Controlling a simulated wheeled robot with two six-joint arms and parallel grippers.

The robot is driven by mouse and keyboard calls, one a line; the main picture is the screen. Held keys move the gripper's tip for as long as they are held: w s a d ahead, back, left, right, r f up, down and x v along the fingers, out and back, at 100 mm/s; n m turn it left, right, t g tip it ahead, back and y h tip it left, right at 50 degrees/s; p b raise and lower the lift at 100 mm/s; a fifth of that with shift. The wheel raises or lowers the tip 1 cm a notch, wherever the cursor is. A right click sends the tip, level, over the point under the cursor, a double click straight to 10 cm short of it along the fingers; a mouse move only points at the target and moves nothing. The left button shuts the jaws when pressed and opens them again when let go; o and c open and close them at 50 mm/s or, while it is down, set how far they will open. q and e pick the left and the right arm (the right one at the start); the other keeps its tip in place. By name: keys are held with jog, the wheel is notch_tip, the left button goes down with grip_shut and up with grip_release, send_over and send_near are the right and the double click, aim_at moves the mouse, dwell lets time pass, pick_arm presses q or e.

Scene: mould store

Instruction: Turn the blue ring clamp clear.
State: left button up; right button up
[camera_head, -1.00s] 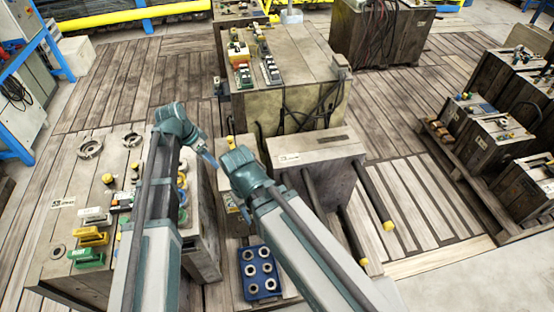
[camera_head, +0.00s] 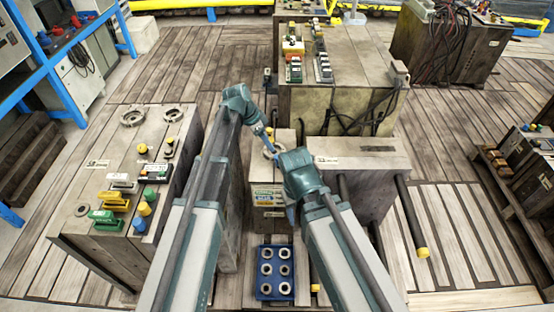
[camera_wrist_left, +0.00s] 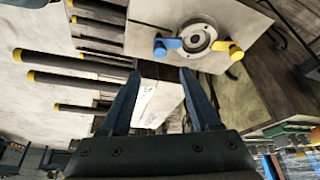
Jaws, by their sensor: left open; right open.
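The blue ring clamp (camera_wrist_left: 166,46) shows in the left wrist view, at the left side of a round metal ring (camera_wrist_left: 198,38) on a pale plate. A yellow clamp (camera_wrist_left: 232,50) sits at the ring's right side. My left gripper (camera_wrist_left: 161,74) is open and empty, its fingertips below the blue clamp in the picture and apart from it.
A blue tray (camera_head: 261,288) with several metal rings stands in front. A mould block (camera_head: 75,215) with coloured clamps is at left. A block with dark, yellow-tipped rods (camera_head: 410,215) is at right. A taller block (camera_head: 345,105) stands behind. Plank floor is open at far left.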

aim_at(278, 157)
pick_arm(q)
jog(key=b+x, duration=0.8)
jog(key=x, duration=0.2)
grip_shut()
